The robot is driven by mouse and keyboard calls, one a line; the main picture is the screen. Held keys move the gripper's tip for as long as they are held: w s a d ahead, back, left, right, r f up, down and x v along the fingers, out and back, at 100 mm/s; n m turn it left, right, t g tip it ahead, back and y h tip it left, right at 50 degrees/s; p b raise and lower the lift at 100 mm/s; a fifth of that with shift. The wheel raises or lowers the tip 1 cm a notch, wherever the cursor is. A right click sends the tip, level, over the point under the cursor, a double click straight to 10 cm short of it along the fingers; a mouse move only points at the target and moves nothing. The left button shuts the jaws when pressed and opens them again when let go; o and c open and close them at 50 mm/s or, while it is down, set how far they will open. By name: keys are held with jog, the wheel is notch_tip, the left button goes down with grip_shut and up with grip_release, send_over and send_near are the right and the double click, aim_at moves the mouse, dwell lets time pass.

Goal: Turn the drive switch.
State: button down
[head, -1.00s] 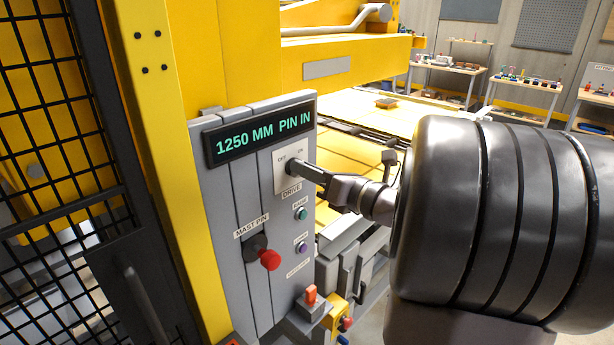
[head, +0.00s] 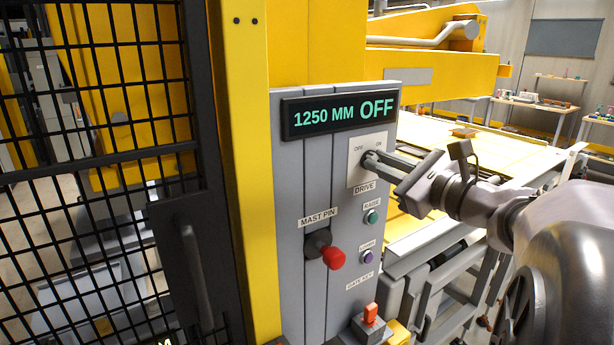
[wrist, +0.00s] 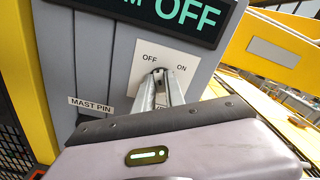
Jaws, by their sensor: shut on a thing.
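The drive switch (head: 368,158) is on a white plate (head: 360,172) marked OFF and ON, on the grey control panel (head: 290,200). My gripper (head: 376,163) reaches in from the right, its fingers closed at the switch knob. The wrist view shows the fingers (wrist: 158,80) pinching the knob at the plate (wrist: 148,57); the fingers mostly hide the knob, so I cannot tell its exact angle. The display (head: 340,115) above reads "1250 MM OFF".
A red-knobbed mast pin lever (head: 333,257) sits at lower left of the switch. A black mesh gate (head: 90,170) stands at the left.

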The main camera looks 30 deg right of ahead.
jog(key=shift+f+n+b, duration=0.1)
jog(key=shift+n+b, duration=1.4)
jog(key=shift+b, duration=0.1)
jog(key=c, duration=1.4)
grip_release()
jog(key=s+d+p, duration=0.1)
jog(key=s+p, duration=0.1)
jog(key=s, duration=1.5)
jog(key=shift+s+p, duration=0.2)
jog(key=shift+p, duration=0.1)
jog(key=shift+d, duration=0.1)
